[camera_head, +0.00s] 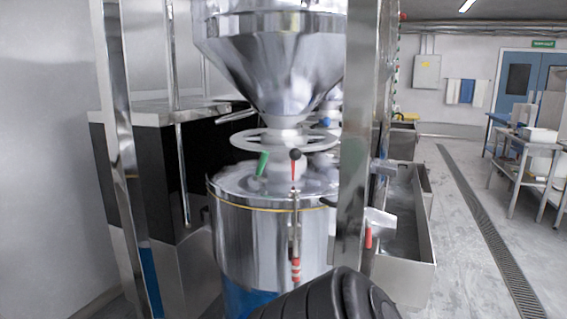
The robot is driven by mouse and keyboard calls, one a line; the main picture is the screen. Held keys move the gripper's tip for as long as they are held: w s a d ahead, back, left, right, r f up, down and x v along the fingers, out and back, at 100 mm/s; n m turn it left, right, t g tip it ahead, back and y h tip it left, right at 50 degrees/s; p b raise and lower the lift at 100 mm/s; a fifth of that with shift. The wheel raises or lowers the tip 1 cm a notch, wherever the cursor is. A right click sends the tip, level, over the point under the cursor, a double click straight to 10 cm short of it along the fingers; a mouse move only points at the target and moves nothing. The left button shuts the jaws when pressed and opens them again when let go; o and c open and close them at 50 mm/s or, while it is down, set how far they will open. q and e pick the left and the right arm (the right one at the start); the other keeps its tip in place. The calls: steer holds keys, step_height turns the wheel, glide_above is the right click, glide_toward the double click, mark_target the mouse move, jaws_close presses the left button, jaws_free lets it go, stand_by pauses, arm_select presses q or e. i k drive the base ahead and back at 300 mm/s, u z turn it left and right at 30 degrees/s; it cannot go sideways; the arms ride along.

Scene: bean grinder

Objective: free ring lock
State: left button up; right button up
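The bean grinder stands ahead, with a steel cone hopper (275,55) above a round steel drum (245,240). A pale flat ring (245,142) surrounds the narrow neck below the hopper. A lever with a black ball knob (295,154) and red shaft stands upright at the drum's front edge. Below it hangs a rod with a red-banded end (296,270). A green handle (262,163) leans on the lid. I cannot tell which part is the ring lock. Neither gripper shows; a black ribbed part, probably mine, rises at the bottom centre.
A steel post (354,130) stands close on the right, partly hiding the grinder. Another post (122,150) stands left. A steel trough (405,260) lies behind the right post. The floor (455,260) farther right is clear, with a long drain grate (485,235).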

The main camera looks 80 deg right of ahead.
mark_target(265, 154)
steer(key=z, duration=2.4)
